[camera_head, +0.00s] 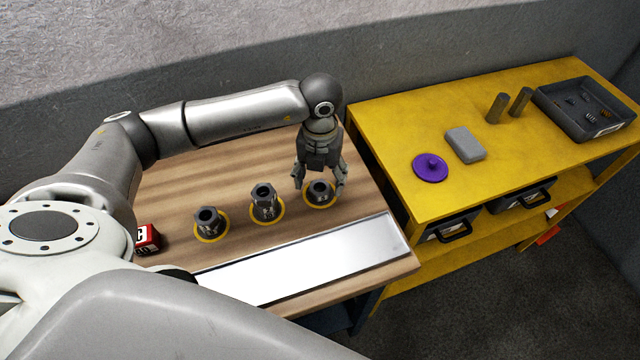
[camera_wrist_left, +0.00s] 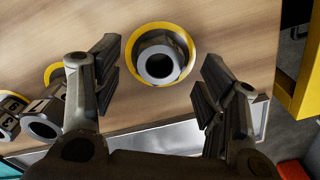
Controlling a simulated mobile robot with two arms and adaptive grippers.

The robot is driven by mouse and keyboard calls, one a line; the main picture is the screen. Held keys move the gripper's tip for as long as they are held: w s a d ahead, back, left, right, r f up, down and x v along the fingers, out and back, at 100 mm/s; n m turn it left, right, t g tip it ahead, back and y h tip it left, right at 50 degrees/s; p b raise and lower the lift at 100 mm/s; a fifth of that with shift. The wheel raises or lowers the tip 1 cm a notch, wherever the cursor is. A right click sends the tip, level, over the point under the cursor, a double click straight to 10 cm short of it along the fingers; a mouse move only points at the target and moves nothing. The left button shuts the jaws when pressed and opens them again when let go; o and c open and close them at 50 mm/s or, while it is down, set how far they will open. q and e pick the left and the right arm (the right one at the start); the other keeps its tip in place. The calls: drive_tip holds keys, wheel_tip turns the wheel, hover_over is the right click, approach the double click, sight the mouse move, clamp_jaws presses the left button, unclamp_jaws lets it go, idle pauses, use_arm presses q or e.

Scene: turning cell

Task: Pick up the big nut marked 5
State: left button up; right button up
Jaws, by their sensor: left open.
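Three big dark nuts stand in a row on the wooden table, each on a yellow ring: a left one (camera_head: 209,222), a taller-looking middle one (camera_head: 264,201) and a right one (camera_head: 319,192). My left gripper (camera_head: 320,185) points down over the right nut, its open fingers on either side. In the left wrist view, the right nut (camera_wrist_left: 146,52) lies between the open fingers (camera_wrist_left: 163,68) with a gap on both sides. No number is readable on it. White marks show on the two other nuts (camera_wrist_left: 46,112), but I cannot read a clear 5. My right gripper is not in view.
A shiny metal strip (camera_head: 300,262) lies along the table's front edge. The yellow bench (camera_head: 390,130) at right carries a purple disc (camera_head: 430,168), a grey block (camera_head: 465,144), two cylinders and a dark tray (camera_head: 549,103).

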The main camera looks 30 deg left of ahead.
use_arm(q)
drive_tip(key=shift+f, duration=1.1)
drive_tip(key=shift+c, duration=1.1)
drive_tip(key=c, duration=1)
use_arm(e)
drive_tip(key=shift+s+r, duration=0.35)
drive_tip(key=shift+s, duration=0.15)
